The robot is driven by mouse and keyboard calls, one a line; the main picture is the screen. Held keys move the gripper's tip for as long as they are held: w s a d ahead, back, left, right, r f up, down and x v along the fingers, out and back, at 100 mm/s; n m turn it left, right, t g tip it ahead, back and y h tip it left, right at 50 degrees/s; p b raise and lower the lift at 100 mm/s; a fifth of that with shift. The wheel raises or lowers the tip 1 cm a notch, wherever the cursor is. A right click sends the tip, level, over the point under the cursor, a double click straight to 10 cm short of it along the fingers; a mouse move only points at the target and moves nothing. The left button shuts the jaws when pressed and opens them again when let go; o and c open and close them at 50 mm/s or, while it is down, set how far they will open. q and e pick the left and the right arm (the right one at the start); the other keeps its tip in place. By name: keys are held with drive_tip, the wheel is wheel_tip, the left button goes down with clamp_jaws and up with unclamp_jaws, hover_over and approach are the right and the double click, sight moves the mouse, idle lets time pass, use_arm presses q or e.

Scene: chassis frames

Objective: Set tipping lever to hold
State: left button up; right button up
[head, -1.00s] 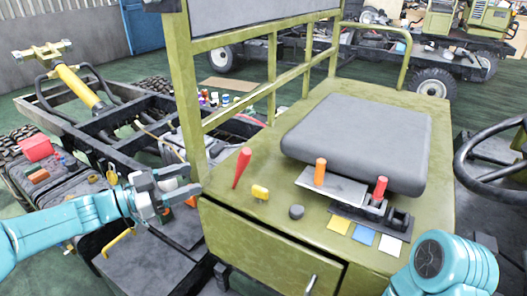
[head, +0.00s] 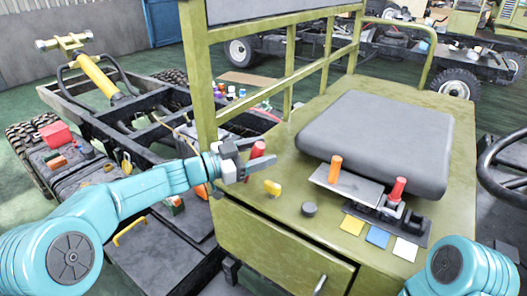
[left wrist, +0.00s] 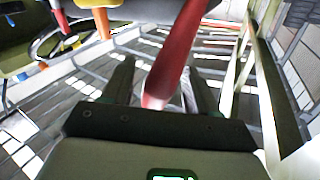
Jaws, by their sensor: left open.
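A red tapered lever (head: 257,150) stands on the left edge of the olive-green cab deck (head: 262,225). Other controls on the deck are an orange-handled lever (head: 335,168) and a short red-handled lever (head: 397,189) by the seat. I cannot tell which one is the tipping lever. My left gripper (head: 258,158) is open at the tapered lever. In the left wrist view, the red lever (left wrist: 176,55) passes between the two open fingers (left wrist: 163,88); contact is unclear. My right gripper is out of view; only my right arm shows at lower right.
A yellow knob (head: 272,187) and a black knob (head: 309,209) sit close to the tapered lever. Yellow, blue and white squares (head: 377,237) lie before the short red lever. The grey seat (head: 380,140) and green frame posts (head: 198,75) stand nearby.

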use_arm(q)
drive_tip(key=shift+w+d, duration=0.3)
drive_tip(key=shift+d, duration=0.2)
drive_tip(key=shift+s, duration=0.1)
drive_tip(key=shift+c, duration=0.2)
clamp_jaws()
drive_tip(key=shift+w+a+r+n+p, duration=0.4)
drive_tip(key=shift+a+n+p, duration=0.1)
drive_tip(key=shift+p, duration=0.6)
drive_tip(key=shift+w+a+f, duration=0.1)
drive_tip(key=shift+f, duration=0.05)
drive_tip(key=shift+o, duration=0.2)
unclamp_jaws()
